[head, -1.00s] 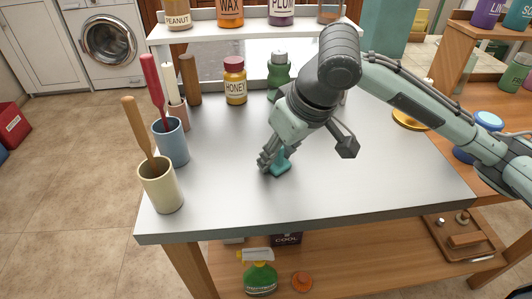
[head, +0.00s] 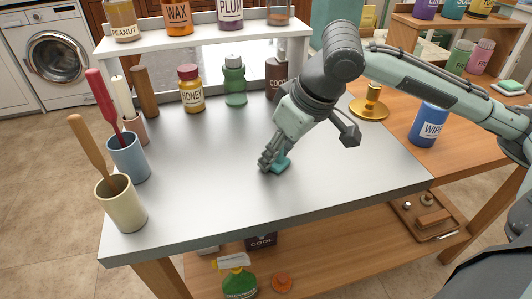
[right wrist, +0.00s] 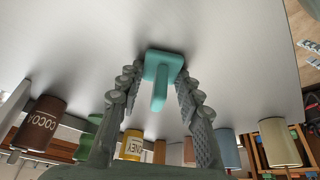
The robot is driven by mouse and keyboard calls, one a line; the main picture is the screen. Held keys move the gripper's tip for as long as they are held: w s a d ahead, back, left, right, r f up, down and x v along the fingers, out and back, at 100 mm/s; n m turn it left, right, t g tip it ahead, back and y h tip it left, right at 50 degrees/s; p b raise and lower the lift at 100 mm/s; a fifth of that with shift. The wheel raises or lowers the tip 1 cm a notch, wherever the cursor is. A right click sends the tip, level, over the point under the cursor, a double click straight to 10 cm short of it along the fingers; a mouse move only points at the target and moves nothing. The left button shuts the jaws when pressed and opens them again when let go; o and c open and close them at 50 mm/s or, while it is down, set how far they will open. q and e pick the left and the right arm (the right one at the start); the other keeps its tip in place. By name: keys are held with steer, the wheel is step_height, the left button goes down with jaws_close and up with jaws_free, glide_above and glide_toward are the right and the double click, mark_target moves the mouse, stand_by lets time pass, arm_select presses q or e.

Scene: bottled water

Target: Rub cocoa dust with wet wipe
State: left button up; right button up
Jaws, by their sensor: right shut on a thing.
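My right gripper (head: 270,162) is shut on a small teal wipe pad with an upright handle (head: 281,164), low over the grey table top, right of its middle. Whether the pad touches the surface is hard to tell. In the right wrist view the fingers (right wrist: 158,95) stand on both sides of the teal pad's handle (right wrist: 160,90). The brown cocoa jar (head: 276,76) stands at the back of the table, partly behind my right arm; it also shows in the wrist view (right wrist: 38,125). I see no cocoa dust on the bare surface. My left gripper is not in view.
A honey jar (head: 191,92) and green bottle (head: 234,84) stand at the back. Cups with utensils, cream (head: 122,207) and blue (head: 129,158), line the left edge. A blue wipes canister (head: 428,124) stands on the wooden table at right. The grey table's middle is clear.

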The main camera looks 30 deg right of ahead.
steer(key=shift+s+d+f, duration=0.2)
steer(key=shift+d, duration=0.2)
steer(key=shift+w+r, duration=0.15)
steer(key=shift+r, duration=2.5)
